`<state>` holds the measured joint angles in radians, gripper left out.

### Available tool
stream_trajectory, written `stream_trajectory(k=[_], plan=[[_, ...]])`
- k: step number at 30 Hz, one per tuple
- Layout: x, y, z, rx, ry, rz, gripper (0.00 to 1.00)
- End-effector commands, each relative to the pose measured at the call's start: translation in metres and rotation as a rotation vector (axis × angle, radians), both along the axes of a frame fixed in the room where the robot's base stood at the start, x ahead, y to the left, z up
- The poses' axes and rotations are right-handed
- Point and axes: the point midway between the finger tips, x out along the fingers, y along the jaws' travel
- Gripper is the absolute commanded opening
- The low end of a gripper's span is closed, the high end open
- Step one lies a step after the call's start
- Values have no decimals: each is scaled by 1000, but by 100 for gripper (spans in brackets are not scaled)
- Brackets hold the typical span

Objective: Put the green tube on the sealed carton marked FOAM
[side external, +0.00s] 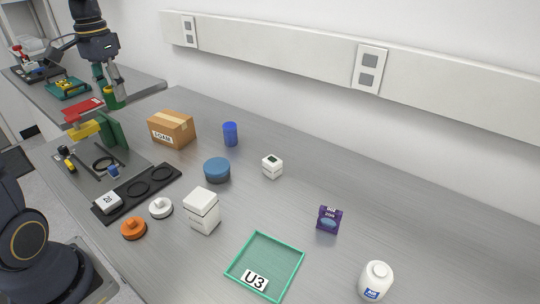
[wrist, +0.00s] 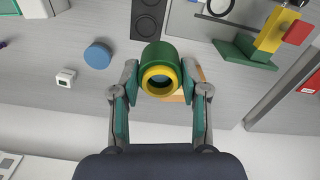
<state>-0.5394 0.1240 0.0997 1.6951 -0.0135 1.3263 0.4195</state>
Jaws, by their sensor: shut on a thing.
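My gripper (side external: 112,93) is shut on the green tube (side external: 114,99), which is held above the bench, up and left of the carton in the side view. In the wrist view the green tube (wrist: 160,56) sits between the fingertips of my gripper (wrist: 160,82), with its yellow-rimmed open end facing the camera. The sealed carton (side external: 172,130) is a brown box with a label that seems to read FOAM, standing on the bench. In the wrist view the carton (wrist: 198,74) is mostly hidden behind the tube.
A green, yellow and red fixture (side external: 106,130) stands left of the carton. A blue cylinder (side external: 230,134) and a blue round piece (side external: 217,170) are right of it. A black tray (side external: 136,192) lies in front. The carton's visible top looks clear.

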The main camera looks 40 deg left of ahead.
Motion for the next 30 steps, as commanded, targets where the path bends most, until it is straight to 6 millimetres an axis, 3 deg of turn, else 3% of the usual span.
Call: stream_trajectory(k=[3,8,18,24,30], plan=[[25,8,-8,-2,3,-17,9],[41,13,-26,-1,1,-26,9],[118,51,-69,-2,1,-27,9],[143,64,-105,-1,0,-27,9],[152,69,-116,0,-2,-27,9]])
